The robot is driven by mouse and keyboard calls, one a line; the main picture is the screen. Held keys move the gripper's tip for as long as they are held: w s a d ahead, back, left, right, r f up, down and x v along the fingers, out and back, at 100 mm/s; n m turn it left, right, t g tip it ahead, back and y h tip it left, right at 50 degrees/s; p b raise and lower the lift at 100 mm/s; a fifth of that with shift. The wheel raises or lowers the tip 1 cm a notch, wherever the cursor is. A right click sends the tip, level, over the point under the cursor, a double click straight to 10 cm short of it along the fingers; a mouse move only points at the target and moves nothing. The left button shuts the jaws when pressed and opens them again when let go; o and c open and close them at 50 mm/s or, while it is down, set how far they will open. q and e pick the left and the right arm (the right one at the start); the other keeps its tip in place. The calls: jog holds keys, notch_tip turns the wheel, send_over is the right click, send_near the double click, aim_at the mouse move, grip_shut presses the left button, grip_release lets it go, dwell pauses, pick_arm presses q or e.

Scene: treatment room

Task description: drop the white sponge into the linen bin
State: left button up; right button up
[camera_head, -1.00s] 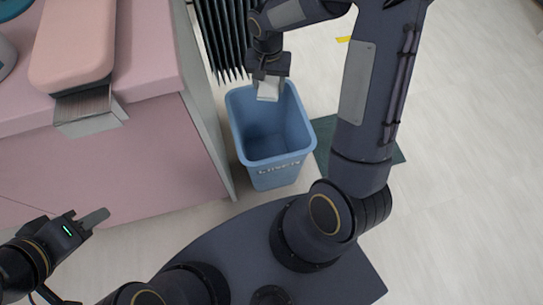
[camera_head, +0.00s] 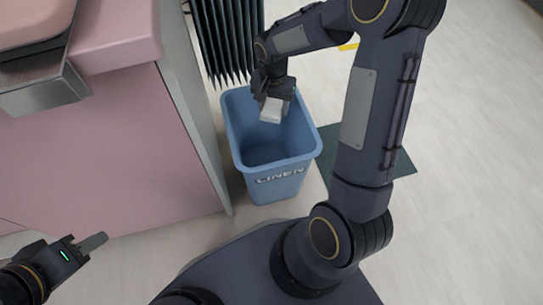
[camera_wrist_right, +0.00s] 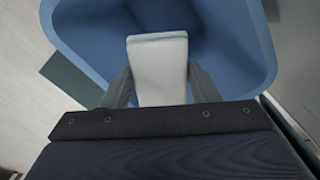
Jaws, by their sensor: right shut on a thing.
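The white sponge (camera_head: 271,110) is held in my right gripper (camera_head: 272,98), over the mouth of the blue linen bin (camera_head: 279,178). In the right wrist view the sponge (camera_wrist_right: 158,68) sits between the two fingers of my right gripper (camera_wrist_right: 160,88), with the blue bin (camera_wrist_right: 245,40) around and below it. The bin stands upright on the floor, has the word LINEN on its front and looks empty where I can see inside. My left gripper (camera_head: 92,243) is at the lower left, away from the bin; only one finger shows clearly.
A pink cabinet (camera_head: 110,150) with a grey side panel stands left of the bin. A dark ribbed radiator (camera_head: 228,40) is behind the bin. A dark green mat (camera_head: 330,150) lies on the floor at its right. Pale floor (camera_head: 470,150) is clear further right.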

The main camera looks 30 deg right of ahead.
jog(key=shift+f, duration=0.4)
jog(key=o, duration=1)
jog(key=shift+o, duration=0.2)
jog(key=shift+r, duration=0.15)
notch_tip(320, 180, up, 8)
jog(key=p, duration=0.3)
jog(key=shift+f, duration=0.2)
